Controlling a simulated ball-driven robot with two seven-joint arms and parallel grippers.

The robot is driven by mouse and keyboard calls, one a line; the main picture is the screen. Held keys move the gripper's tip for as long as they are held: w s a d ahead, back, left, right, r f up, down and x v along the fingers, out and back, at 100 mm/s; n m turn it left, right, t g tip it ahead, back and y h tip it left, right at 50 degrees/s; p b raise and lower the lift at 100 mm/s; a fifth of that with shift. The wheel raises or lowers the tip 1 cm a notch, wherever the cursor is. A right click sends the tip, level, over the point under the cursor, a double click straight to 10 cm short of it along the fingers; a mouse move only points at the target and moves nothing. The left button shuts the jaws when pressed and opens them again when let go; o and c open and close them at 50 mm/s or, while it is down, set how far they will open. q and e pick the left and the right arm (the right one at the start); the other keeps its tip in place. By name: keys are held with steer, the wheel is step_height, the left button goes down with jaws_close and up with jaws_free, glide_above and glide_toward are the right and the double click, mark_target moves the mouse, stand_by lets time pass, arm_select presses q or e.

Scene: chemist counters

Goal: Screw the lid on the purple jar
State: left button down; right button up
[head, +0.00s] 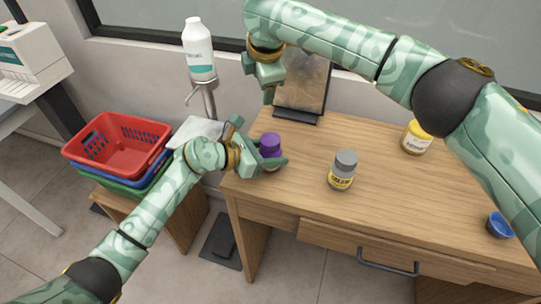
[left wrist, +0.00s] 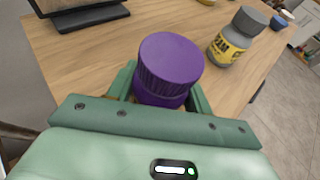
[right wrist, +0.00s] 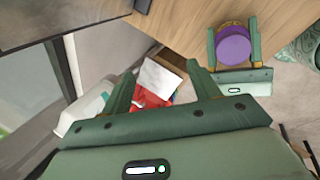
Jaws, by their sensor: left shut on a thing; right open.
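The purple jar stands near the left end of the wooden desk, with its ribbed purple lid (head: 270,143) on top; the lid also shows large in the left wrist view (left wrist: 169,65) and from above in the right wrist view (right wrist: 233,47). I cannot tell how tightly the lid sits. My left gripper (head: 272,163) is shut around the jar below the lid, one finger on each side. The fingers hide most of the jar's body. My right gripper (head: 268,92) is open and empty, above and apart from the jar; its spread fingers show in the right wrist view (right wrist: 163,88).
A grey-lidded jar (head: 342,170) stands right of the purple one. A yellow-lidded jar (head: 416,138) and a blue item (head: 500,225) are farther right. A dark-framed stand (head: 303,85) is behind. Stacked baskets (head: 118,145) and a dispenser bottle (head: 198,50) are left.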

mark_target(271, 139)
steer(key=s+g, duration=0.1)
steer(key=s, duration=0.1)
steer(key=s+d+f+n+g, duration=0.1)
steer(key=s+g, duration=0.1)
steer(key=s, duration=0.1)
steer(key=s+g, duration=0.1)
steer(key=s, duration=0.1)
steer(key=shift+s+d+f+n+g+h, duration=0.15)
steer(key=shift+d+f+n+g+h, duration=0.15)
steer(key=shift+d+f+h, duration=0.1)
steer(key=shift+f, duration=3.95)
steer(key=c, duration=1)
steer(key=m, duration=0.4)
steer(key=shift+a+m, duration=0.1)
steer(key=shift+m, duration=0.3)
steer(key=o, duration=1.2)
steer(key=shift+c, duration=0.2)
steer(key=shift+r, duration=0.1)
